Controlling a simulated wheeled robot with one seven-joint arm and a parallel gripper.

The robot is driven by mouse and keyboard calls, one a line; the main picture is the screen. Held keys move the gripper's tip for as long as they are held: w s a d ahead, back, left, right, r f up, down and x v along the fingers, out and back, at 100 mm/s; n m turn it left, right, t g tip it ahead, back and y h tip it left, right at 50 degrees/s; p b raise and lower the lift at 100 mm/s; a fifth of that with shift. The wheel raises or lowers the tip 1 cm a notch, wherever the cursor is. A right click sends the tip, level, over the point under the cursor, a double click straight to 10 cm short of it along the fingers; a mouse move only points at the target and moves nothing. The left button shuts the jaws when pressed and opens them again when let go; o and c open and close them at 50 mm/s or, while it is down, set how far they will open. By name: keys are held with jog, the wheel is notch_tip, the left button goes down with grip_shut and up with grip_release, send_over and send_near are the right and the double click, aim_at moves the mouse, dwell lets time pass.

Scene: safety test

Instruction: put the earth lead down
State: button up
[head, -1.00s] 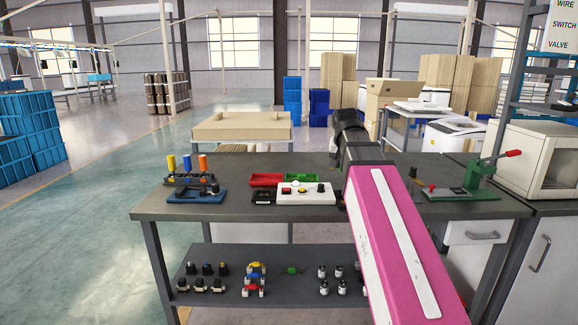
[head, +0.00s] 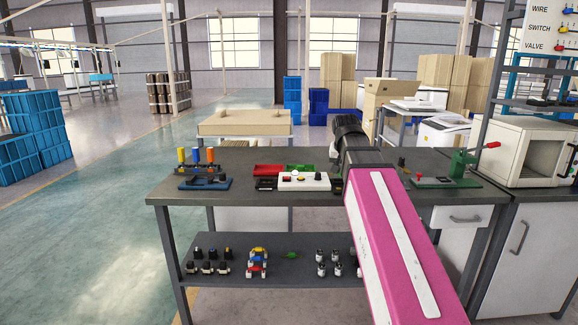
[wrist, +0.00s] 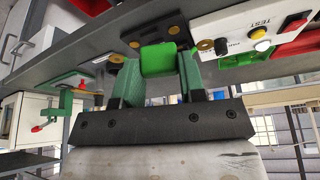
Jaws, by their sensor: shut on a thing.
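My gripper (wrist: 158,82) has green fingers, shut on a bright green block (wrist: 158,60) in the wrist view. I take this block to be the earth lead; no cable shows on it. It appears close to a black strip with brass discs (wrist: 150,32), and I cannot tell whether they touch. The white test box (wrist: 255,35), with coloured buttons, is to the right of it there. The test box also stands on the bench in the head view (head: 303,181). My arm hides the gripper in the head view.
The grey bench (head: 240,203) carries a blue stand with coloured handles (head: 203,182), red (head: 268,170) and green trays (head: 300,168), and a green lever press (head: 462,168). A white cabinet (head: 525,150) is at right. Small parts lie on the lower shelf (head: 240,280).

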jog(key=s+f+n+y, duration=0.1)
jog(key=s+f+n, duration=0.2)
jog(key=f, duration=1.1)
jog(key=shift+s, duration=0.4)
jog(key=shift+f, duration=0.1)
